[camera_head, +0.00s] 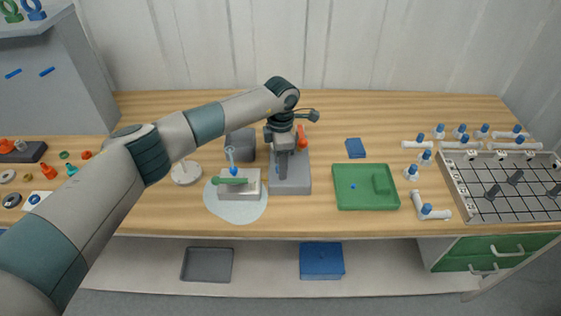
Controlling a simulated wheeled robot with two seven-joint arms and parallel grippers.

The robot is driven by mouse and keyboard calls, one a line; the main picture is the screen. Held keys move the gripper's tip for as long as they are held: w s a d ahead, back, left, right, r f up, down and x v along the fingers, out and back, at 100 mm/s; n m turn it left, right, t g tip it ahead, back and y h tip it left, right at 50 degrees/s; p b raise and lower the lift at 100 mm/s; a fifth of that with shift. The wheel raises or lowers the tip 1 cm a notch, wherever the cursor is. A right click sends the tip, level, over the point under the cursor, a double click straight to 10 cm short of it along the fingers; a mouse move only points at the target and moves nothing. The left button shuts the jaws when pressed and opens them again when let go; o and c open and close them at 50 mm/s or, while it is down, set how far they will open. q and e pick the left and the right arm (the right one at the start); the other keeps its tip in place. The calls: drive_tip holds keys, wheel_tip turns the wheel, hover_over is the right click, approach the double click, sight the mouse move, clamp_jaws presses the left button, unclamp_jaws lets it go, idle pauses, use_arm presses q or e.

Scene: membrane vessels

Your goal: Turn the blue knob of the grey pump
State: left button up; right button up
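The grey pump (291,187) stands near the middle of the wooden table, with a grey block-like base and an orange-red part (301,137) behind it. My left arm reaches in from the left and its wrist bends down over the pump. My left gripper (281,168) points down at the pump's upper left part. The gripper covers much of the pump, and the blue knob cannot be made out clearly. The fingers are small and dark here, so I cannot tell whether they are open, shut or touching the knob. My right gripper is not in view.
Left of the pump, a pale block (240,188) with a green-handled piece and a blue-tipped piece stands on a round light mat (236,211). A green tray (366,204) lies to the right. White pipe pieces (431,206) and a grey rack (504,207) stand farther right.

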use_arm(q)
clamp_jaws()
drive_tip(key=c, duration=1.1)
unclamp_jaws()
drive_tip(key=shift+o, duration=0.2)
